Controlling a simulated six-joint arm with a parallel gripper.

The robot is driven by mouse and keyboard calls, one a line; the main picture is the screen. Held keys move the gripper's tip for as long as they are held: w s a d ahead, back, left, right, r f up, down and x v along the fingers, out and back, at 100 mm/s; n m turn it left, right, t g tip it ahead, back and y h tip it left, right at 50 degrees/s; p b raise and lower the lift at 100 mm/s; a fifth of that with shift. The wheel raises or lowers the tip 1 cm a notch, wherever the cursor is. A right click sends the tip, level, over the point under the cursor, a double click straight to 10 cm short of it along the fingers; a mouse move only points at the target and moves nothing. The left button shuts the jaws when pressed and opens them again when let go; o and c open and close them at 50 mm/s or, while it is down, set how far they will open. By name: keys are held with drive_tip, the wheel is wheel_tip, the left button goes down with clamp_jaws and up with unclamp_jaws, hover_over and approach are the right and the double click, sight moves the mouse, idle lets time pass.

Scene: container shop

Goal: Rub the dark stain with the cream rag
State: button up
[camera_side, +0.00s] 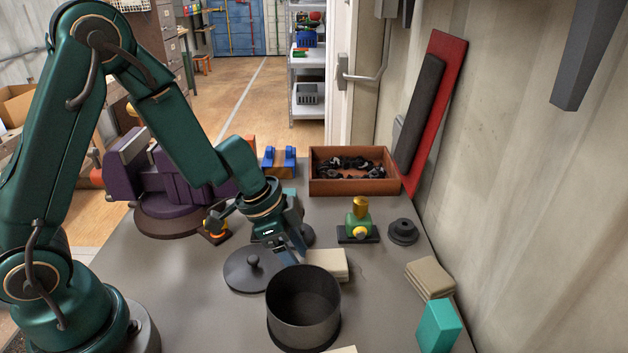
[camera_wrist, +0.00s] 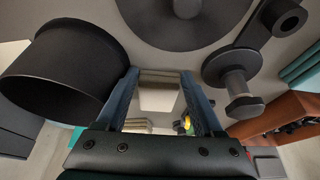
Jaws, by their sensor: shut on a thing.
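The cream rag (camera_side: 328,263), a pale folded block, lies at table height just behind the dark pot. My gripper (camera_side: 296,252) points down at the rag's left end, with its fingers closed on it. In the wrist view, the rag (camera_wrist: 158,95) fills the gap between the two fingers of my gripper (camera_wrist: 160,98).
The open dark pot (camera_side: 303,300) stands close in front of my gripper, with its lid (camera_side: 251,270) flat to the left. A green-and-gold fixture (camera_side: 358,222), a dark round weight (camera_side: 403,231), folded tan cloths (camera_side: 430,278) and a teal block (camera_side: 438,325) stand to the right. A brown parts tray (camera_side: 352,187) sits behind.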

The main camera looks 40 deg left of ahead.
sight(343, 260)
drive_tip(key=shift+w+d+f, duration=0.1)
drive_tip(key=shift+w+d, duration=1)
drive_tip(key=shift+d, duration=0.05)
drive_tip(key=shift+w+d, duration=1.35)
drive_tip(key=shift+r, duration=3.15)
drive_tip(key=shift+r, duration=1.5)
